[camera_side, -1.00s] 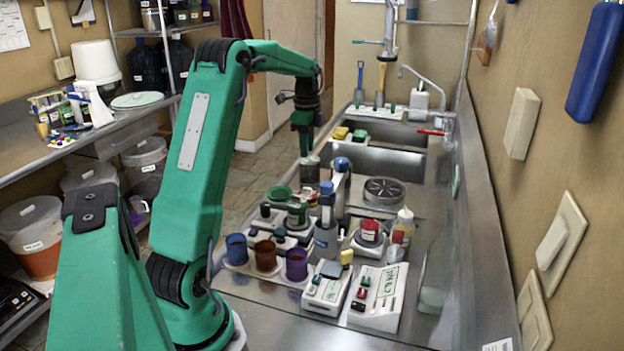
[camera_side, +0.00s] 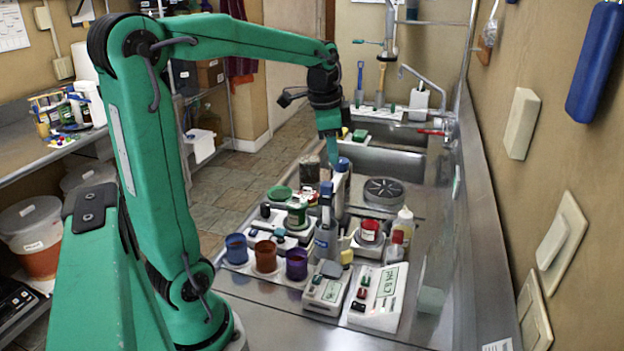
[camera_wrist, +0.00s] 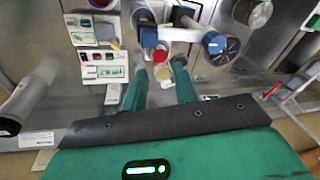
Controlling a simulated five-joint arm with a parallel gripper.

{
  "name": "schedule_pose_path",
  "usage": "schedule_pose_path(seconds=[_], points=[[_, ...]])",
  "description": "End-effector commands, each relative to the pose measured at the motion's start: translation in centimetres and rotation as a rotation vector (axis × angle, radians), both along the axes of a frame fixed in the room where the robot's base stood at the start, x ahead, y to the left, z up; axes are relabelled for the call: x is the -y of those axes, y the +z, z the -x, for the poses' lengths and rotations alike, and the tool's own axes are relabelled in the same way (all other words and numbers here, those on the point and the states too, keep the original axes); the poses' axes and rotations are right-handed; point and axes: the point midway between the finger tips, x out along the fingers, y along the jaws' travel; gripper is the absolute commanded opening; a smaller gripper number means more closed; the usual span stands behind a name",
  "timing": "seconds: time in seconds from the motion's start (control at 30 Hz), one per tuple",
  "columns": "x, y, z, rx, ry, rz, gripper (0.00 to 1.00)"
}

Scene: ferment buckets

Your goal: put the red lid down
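A red lid (camera_side: 370,229) sits on a round holder in the group of gear right of centre in the side view. A red round top that looks like it shows in the wrist view (camera_wrist: 160,54). My gripper (camera_side: 332,160) points down near the blue-topped grey column, behind and left of the red lid. In the wrist view my gripper (camera_wrist: 160,66) has two green fingers apart with a clear gap. The red top and a tan disc appear in line with that gap, but I see nothing clasped. The height above them is hard to judge.
Blue (camera_side: 236,248), brown (camera_side: 265,255) and purple (camera_side: 297,263) cups stand at the front left. Two white control boxes (camera_side: 378,297) are in front. A squeeze bottle (camera_side: 403,222) stands right of the lid. A round drain (camera_side: 383,193) and sinks lie behind.

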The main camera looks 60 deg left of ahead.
Motion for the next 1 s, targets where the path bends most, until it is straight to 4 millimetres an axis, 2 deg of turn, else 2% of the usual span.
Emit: schedule_pose_path(seconds=[0.03,0.2,0.5,0.8,1.0], points=[[1.4,0.3,0.7,0.021,0.017,0.003,0.29],[5.2,0.7,3.0,0.086,0.096,0.026,0.29],[10.7,-0.1,7.7,0.196,0.233,0.1,0.29],[14.2,-2.0,11.9,0.281,0.351,0.197,0.29],[15.0,-2.7,12.9,0.301,0.385,0.229,0.29]])
